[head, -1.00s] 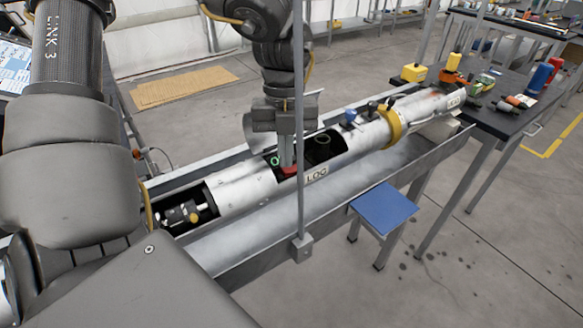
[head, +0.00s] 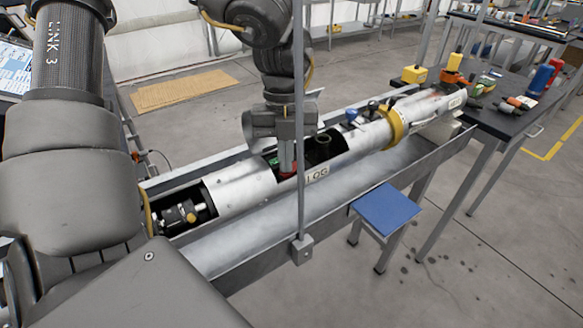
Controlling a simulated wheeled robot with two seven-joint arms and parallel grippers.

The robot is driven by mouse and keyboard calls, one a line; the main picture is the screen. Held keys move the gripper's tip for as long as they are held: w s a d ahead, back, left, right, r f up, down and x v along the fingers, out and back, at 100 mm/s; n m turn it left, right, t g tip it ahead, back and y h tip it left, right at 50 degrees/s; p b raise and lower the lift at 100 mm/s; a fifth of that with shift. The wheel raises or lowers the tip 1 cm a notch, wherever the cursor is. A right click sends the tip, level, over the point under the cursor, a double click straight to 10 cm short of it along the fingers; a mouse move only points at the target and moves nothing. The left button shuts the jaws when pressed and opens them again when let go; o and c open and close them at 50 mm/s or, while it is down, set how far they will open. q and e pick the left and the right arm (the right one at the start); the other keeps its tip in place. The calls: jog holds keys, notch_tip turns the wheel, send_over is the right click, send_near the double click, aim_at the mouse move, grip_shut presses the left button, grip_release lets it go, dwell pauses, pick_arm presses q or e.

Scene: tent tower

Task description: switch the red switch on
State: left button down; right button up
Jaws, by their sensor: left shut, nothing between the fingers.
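A long white cylinder (head: 244,189) marked "LOG" lies in a grey metal trough, with openings cut in its upper side. The red switch (head: 287,175) shows as a small red patch at the near end of the middle opening, mostly hidden by my gripper. Whether it is on or off cannot be told. My left gripper (head: 287,168) points down, shut and empty, with its fingertips right at the red patch. Contact cannot be made out. A small green part (head: 273,161) shows just left of the fingers. My right gripper is not in view.
A thin vertical post (head: 301,205) stands in front of the trough, close to my gripper. A yellow ring (head: 392,124) circles the cylinder farther right. A blue stool (head: 386,207) stands beside the trough. A dark workbench (head: 505,118) with tools is at right.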

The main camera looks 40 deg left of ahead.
pick_arm(q)
jog(key=shift+r, duration=0.15)
notch_tip(320, 180, up, 7)
jog(key=p, duration=0.4)
dwell(0.7)
